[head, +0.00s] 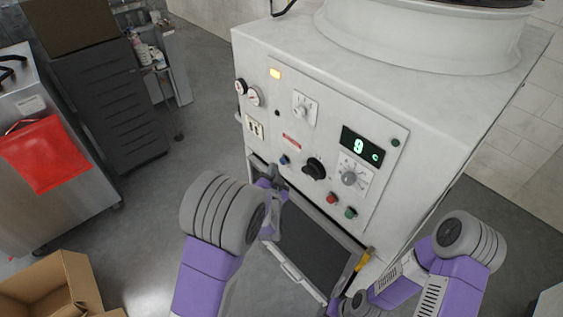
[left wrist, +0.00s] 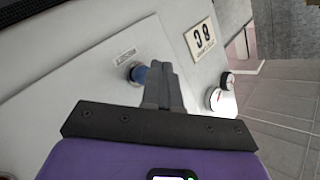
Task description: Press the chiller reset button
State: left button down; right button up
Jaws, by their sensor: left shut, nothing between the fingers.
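A blue button (head: 284,160) sits low on the panel's left side. It also shows in the left wrist view (left wrist: 137,73), with a small unreadable label above it. My left gripper (left wrist: 160,68) is shut and empty, its fingertips right beside the blue button; whether they touch the panel I cannot tell. In the head view my left gripper (head: 272,186) is partly hidden behind my wrist. My right arm is at the lower right, its fingers out of sight.
The panel also bears a black knob (head: 314,168), a red button (head: 331,198), a green button (head: 350,212) and a lit display (head: 361,146). A dark grille (head: 315,245) lies below. A cardboard box (head: 50,285) and steel cabinet (head: 30,190) stand left.

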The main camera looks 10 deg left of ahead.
pick_arm(q)
jog(key=shift+d, duration=0.1)
dwell(0.3)
jog(key=shift+w+d, duration=0.2)
jog(key=shift+w, duration=0.15)
jog(key=shift+w+d, duration=0.25)
jog(key=shift+w, duration=0.1)
dwell(0.8)
jog(key=shift+s, duration=0.1)
jog(key=shift+s+a, duration=0.5)
jog(key=shift+s, duration=0.1)
jog(key=shift+s+a+b, duration=0.3)
jog(key=shift+s+a, duration=0.5)
jog(key=shift+s, duration=0.2)
jog(key=shift+s+a+b, duration=0.25)
jog(key=shift+s+a, duration=0.55)
jog(key=shift+s, duration=0.2)
